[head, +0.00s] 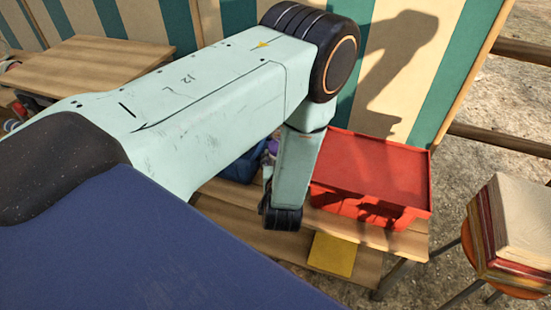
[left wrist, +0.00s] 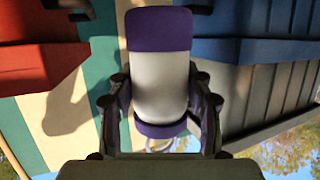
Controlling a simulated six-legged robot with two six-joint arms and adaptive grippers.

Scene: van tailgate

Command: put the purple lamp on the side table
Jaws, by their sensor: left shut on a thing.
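The purple lamp (left wrist: 160,32) has a purple top, a white body and a purple band lower down. In the left wrist view it stands between the two fingers of my left gripper (left wrist: 160,103), which is shut on it. In the head view only a small purple patch of the lamp (head: 272,147) shows behind my left arm, and the fingers are hidden there. A wooden table (head: 95,65) stands at the upper left, and a slatted wooden bench (head: 375,236) lies under my left wrist. I cannot tell which is the side table. My right gripper is not in view.
A red crate (head: 385,168) stands on the bench, right of my left wrist. A blue container (head: 242,164) is partly hidden behind my arm. A yellow pad (head: 333,254) lies in front. Books (head: 515,225) are stacked on an orange stool (head: 470,245) at right.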

